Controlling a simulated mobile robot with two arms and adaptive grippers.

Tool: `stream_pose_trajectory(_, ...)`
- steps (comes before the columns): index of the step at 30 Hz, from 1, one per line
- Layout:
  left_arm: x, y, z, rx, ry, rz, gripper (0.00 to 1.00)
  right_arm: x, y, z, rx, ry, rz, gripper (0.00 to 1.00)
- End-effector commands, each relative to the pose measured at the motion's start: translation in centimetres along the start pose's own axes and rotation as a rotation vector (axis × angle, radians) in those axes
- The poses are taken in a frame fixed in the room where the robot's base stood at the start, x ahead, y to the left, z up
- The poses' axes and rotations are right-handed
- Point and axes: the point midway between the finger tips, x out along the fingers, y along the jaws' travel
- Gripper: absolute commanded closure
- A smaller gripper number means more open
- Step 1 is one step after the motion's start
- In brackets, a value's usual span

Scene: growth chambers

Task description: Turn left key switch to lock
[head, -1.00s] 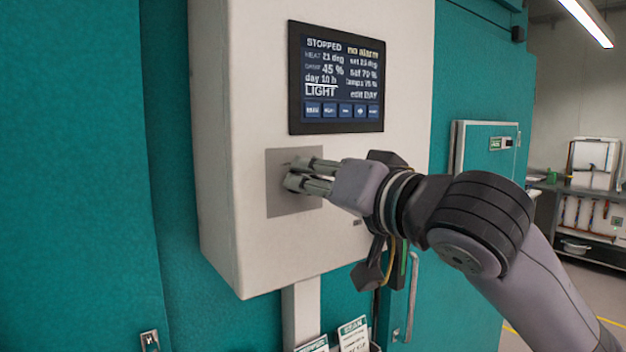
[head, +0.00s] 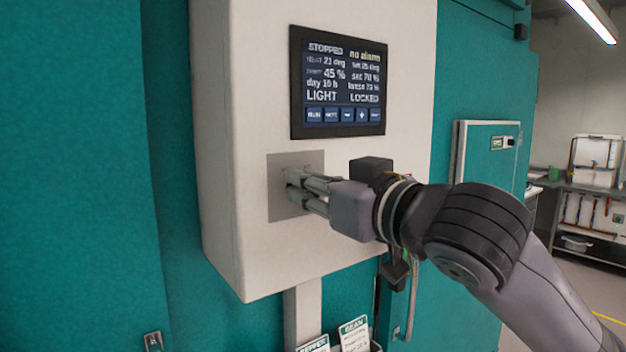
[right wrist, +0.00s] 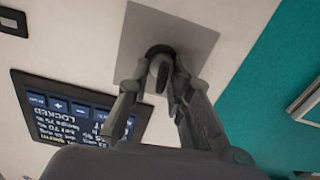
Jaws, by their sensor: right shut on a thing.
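The key switch (right wrist: 160,70) sits on a grey square plate (head: 284,206) on the front of a white control box (head: 232,180). In the right wrist view it is a dark round collar with a key between my fingers. My right gripper (head: 290,184) is shut on the key, and its fingers hide most of it in the head view. The screen (head: 338,82) above the plate reads STOPPED, no alarm, LIGHT and LOCKED. My left gripper is not in view.
Teal chamber walls (head: 80,150) stand behind and beside the box. A smaller teal panel (head: 488,160) is to the right. Seed-packet-like cards (head: 354,335) stand below the box. A shelf with white containers (head: 590,180) is at the far right.

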Motion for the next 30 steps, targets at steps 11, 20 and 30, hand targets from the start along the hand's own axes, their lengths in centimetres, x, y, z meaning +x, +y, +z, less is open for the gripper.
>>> stream_pose_trajectory(11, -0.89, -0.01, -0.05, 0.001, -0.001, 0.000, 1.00, 0.00, -0.18, -0.01, -0.299, -0.001, 0.001, 1.00)
stream_pose_trajectory(20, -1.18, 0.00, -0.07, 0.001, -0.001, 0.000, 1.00, 0.00, -0.31, 0.04, -0.425, 0.000, -0.001, 1.00)
stream_pose_trajectory(30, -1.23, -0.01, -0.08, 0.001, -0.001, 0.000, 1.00, -0.01, -0.36, 0.09, -0.460, 0.001, -0.001, 1.00)
